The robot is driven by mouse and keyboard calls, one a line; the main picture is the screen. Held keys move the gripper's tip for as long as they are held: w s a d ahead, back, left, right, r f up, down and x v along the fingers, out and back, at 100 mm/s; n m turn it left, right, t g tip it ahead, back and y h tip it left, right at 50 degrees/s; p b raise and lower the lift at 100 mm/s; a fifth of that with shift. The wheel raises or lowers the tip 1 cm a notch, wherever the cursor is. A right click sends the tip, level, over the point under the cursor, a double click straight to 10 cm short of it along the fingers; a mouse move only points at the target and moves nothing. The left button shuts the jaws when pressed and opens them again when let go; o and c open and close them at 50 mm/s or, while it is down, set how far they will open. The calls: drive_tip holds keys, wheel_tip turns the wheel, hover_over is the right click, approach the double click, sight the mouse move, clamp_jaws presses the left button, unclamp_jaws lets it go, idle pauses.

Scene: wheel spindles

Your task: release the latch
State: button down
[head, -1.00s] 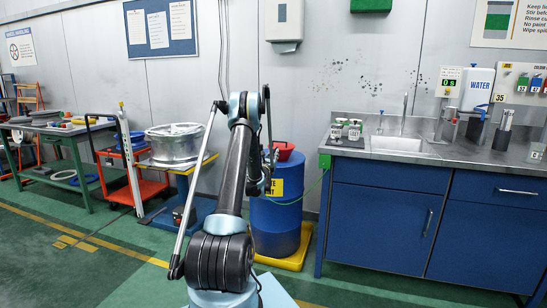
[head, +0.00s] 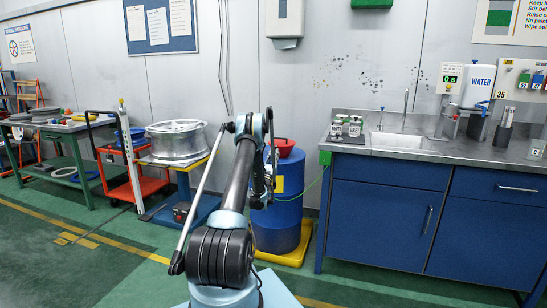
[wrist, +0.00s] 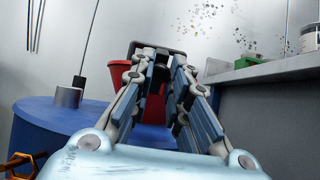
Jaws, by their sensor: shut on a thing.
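My gripper (head: 260,195) is in front of the blue drum (head: 286,222) in the head view, partly behind my own arm. In the wrist view my gripper (wrist: 160,62) has its fingers closed in on a dark grey piece (wrist: 150,47) at the tips. What that piece is I cannot tell. A red funnel-like vessel (wrist: 122,78) is behind the left finger. The drum's blue top (wrist: 45,120) is to the left, with a short metal cylinder (wrist: 67,97) and a thin rod rising from it. I cannot make out a latch in either view.
The blue-fronted sink counter (head: 390,205) stands to the right. A metal wheel (head: 175,142) lies on a yellow-edged cart to the left. An orange trolley (head: 137,185) and a green workbench (head: 60,135) stand farther left. The green floor in front is clear.

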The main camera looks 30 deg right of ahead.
drive_tip(key=shift+w+a+f, duration=0.1)
drive_tip(key=shift+a, duration=0.1)
idle(0.4)
drive_tip(key=c, duration=1.5)
unclamp_jaws()
drive_tip(key=shift+d, duration=0.1)
drive_tip(key=shift+v, duration=3.8)
drive_tip(key=shift+f, duration=0.1)
